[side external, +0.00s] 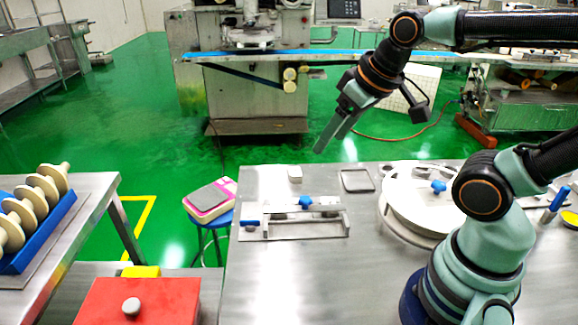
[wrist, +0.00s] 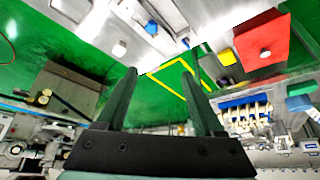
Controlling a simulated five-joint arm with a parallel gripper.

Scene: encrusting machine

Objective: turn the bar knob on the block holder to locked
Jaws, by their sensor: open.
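The block holder (side external: 335,222) is a low metal fixture on the steel table, left of the round white plate. A blue knob (side external: 305,202) sits on its top bar, and another blue piece (side external: 250,223) is at its left end. Which of these is the bar knob, and its lock setting, I cannot tell. In the wrist view blue parts of the holder (wrist: 151,27) show near the top edge, beyond the fingertips. My gripper (side external: 332,138) is open and empty, pointing down-left, well above and behind the holder. It also shows in the wrist view (wrist: 160,74).
A small white block (side external: 295,174) and a dark square frame (side external: 357,180) lie behind the holder. The round white plate (side external: 400,215) with its own blue knob (side external: 438,186) stands to the right. A red box (side external: 140,300) is at lower left. The table front is clear.

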